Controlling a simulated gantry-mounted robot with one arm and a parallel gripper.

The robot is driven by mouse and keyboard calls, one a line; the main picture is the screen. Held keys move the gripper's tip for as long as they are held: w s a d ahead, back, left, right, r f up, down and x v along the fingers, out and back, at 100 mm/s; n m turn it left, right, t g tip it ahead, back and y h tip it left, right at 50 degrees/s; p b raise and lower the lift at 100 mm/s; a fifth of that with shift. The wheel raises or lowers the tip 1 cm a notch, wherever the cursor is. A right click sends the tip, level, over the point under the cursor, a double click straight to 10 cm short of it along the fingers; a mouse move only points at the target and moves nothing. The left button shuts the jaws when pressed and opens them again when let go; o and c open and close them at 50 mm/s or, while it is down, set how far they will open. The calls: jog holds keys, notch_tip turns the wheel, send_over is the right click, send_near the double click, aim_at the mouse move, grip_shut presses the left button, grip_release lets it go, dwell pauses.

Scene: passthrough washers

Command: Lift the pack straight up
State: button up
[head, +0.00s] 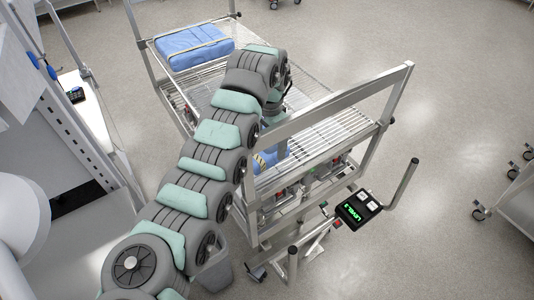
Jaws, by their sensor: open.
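A blue wrapped pack (193,45) with light straps lies on the far left end of the wire-shelf cart (318,122). A second blue pack (262,160) shows only in part, behind my arm and the cart's end frame. My arm bends over the cart, and its end points down toward this second pack. My gripper (282,149) is open at or just above that pack. Its fingers are small and partly hidden by the frame rail, so I cannot tell whether they touch the pack.
The cart's raised end frame (335,105) stands close beside my gripper. A control box with a green display (358,209) and handle bars stand at the cart's near end. Another cart (515,205) stands at the right edge.

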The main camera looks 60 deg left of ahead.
aim_at(268, 151)
notch_tip(268, 151, down, 5)
jog(key=shift+s+a+r+p, duration=0.1)
jog(key=shift+s+a+p, duration=0.05)
jog(key=shift+p, duration=0.95)
jog(key=shift+c, duration=0.3)
jog(key=c, duration=1.7)
